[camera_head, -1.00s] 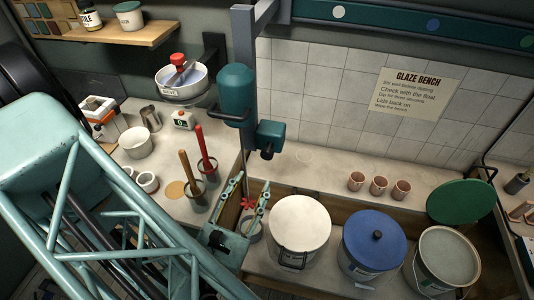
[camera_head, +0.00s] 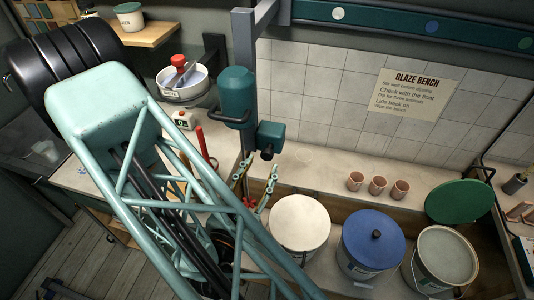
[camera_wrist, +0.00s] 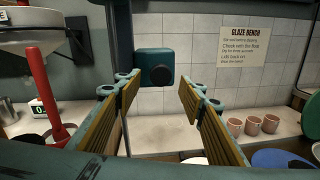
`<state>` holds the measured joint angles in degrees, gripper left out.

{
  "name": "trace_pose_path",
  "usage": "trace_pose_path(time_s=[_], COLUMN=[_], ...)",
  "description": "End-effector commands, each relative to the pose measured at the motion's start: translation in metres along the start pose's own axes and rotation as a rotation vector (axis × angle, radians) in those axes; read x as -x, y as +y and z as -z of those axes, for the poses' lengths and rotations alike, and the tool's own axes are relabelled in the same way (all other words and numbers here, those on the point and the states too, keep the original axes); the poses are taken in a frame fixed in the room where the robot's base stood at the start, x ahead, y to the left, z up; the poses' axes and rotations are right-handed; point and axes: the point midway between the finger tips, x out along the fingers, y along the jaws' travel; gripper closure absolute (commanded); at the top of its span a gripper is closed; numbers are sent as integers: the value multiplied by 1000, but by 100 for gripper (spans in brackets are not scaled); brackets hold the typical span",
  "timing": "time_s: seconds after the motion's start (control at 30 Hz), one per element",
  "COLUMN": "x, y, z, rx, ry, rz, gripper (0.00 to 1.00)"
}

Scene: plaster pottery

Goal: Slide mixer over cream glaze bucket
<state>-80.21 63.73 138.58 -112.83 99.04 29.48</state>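The mixer (camera_head: 237,97) is a teal motor unit with a side box and a thin shaft, hanging at the left end of the wall rail. Its side box shows in the wrist view (camera_wrist: 154,66), beyond the fingers. A red paddle (camera_head: 250,203) shows low beside my fingers. The white-lidded bucket (camera_head: 299,222), under the rail's cream dot, appears to be the cream glaze bucket; it stands right of the mixer. My gripper (camera_head: 256,183) is open and empty, below the mixer's side box. In the wrist view the fingers (camera_wrist: 160,86) are apart with nothing between them.
A blue-lidded bucket (camera_head: 374,239) and an open bucket (camera_head: 445,257) stand farther right. A green lid (camera_head: 459,202) leans behind them. Several small cups (camera_head: 378,187) are on the ledge. The teal rail (camera_head: 385,18) has coloured dots. A red-handled tool (camera_wrist: 53,110) is left of my fingers.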

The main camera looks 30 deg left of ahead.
Motion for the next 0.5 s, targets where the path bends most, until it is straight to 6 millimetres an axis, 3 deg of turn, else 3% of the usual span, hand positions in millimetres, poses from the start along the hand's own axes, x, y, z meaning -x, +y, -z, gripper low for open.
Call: trace_pose_path(time_s=[0.5], x=[-44], y=[-1], z=[-1], rx=[0], ry=[0], rz=[1], gripper=[63])
